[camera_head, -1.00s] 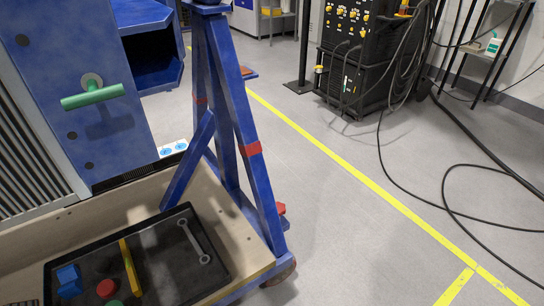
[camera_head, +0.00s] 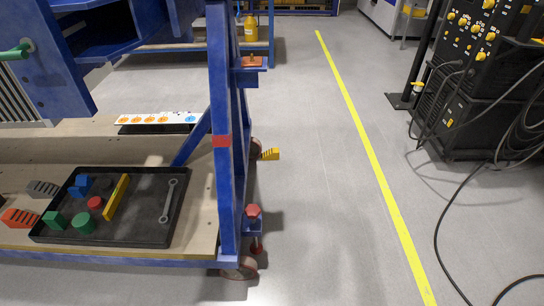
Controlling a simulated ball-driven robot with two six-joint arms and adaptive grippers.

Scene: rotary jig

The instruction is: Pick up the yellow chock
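The yellow chock (camera_head: 269,154) is a small wedge with dark grooves. It is low by the floor, just right of the blue upright post (camera_head: 229,185) and beside a caster wheel (camera_head: 254,150). Its left end is close to the wheel; I cannot tell whether they touch. Neither of my grippers is in view.
A black tray (camera_head: 140,236) with coloured blocks and a wrench (camera_head: 168,201) lies on the jig's wooden deck (camera_head: 202,215). A red chock (camera_head: 20,218) and a grey chock (camera_head: 42,188) are left of it. Floor right of the jig is clear up to black equipment (camera_head: 481,120) and cables.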

